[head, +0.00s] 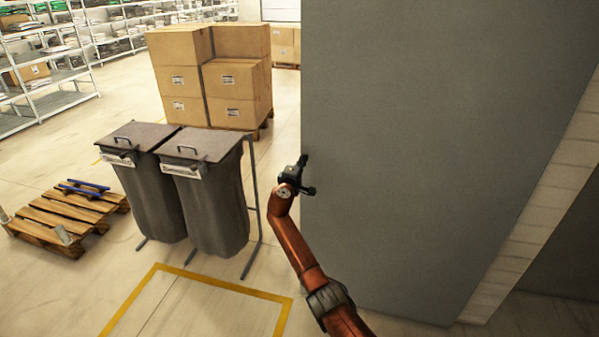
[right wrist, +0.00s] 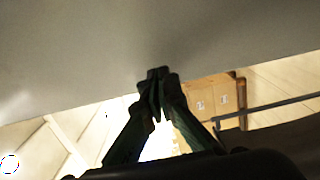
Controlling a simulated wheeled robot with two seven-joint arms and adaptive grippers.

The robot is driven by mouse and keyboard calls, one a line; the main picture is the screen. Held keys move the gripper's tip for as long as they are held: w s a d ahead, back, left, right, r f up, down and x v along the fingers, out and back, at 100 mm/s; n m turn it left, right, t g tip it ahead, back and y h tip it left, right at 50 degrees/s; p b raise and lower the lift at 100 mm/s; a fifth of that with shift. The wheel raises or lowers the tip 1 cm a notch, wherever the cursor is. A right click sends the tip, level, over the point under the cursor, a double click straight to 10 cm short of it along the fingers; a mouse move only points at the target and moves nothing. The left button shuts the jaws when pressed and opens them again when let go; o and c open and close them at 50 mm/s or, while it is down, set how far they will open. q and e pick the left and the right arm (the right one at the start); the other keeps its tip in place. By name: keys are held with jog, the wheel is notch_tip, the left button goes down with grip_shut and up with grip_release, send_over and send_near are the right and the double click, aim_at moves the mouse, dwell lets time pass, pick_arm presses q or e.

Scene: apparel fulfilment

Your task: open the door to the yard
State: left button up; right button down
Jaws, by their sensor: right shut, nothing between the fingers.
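A large flat grey panel (head: 420,150), which looks like the door leaf, stands upright and fills the right half of the head view. Its left edge is free, and the warehouse shows past it. No handle shows on the face I see. My right gripper (head: 303,162) is at that left edge, with its fingers together and nothing held. In the right wrist view the shut fingertips (right wrist: 158,74) overlap the edge of the grey panel (right wrist: 130,50); I cannot tell whether they touch it. My left gripper is not in view.
Two lidded dark bins (head: 211,190) on a metal frame stand left of my right arm. Behind them are stacked cartons (head: 232,90) on a pallet. A pale block wall (head: 545,205) runs right of the panel.

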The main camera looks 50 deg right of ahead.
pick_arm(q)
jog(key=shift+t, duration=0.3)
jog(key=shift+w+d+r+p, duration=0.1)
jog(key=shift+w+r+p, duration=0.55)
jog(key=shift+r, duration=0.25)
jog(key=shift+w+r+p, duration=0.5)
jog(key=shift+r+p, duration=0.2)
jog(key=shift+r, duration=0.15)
pick_arm(e)
jog(key=v, duration=1.1)
jog(key=shift+s+a, duration=0.2)
